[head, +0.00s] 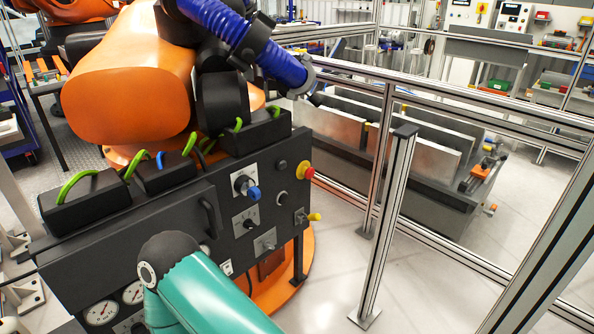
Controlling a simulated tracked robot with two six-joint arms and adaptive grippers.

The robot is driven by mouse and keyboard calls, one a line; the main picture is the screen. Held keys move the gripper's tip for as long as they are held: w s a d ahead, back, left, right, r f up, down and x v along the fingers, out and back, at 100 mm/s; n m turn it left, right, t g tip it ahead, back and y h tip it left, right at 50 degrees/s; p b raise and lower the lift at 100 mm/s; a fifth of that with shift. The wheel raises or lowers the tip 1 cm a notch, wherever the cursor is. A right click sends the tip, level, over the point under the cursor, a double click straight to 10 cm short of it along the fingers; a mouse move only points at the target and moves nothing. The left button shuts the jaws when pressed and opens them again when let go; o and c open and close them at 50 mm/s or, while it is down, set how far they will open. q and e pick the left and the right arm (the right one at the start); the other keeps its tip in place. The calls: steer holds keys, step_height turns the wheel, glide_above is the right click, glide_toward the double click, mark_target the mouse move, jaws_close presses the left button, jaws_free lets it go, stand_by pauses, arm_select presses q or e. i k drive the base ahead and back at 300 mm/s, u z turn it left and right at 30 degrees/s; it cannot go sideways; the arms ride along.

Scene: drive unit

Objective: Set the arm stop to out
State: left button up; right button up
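The dark drive-unit cabinet (130,234) stands at the left, its control panel facing front right. A red mushroom button with a yellow collar (306,171) sticks out at the panel's upper right edge; it looks like the arm stop. I see it from the side and cannot tell whether it is in or out. A teal arm link of mine with a dark joint covers the lower middle of the cabinet. Neither of my grippers shows.
Near the button are a blue knob (253,193) and a yellow-tipped lever (314,217). A black handle (210,218) and gauges (102,312) are further left. A large orange robot (140,75) stands behind the cabinet. A metal post (388,225) and fence rails stand to the right.

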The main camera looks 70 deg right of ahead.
mark_target(309, 173)
steer(key=u, duration=0.55)
steer(key=i, duration=0.2)
steer(key=z, duration=3.3)
steer(key=i, duration=0.5)
steer(key=u, duration=0.5)
steer(key=k, duration=0.5)
steer(key=z, duration=0.15)
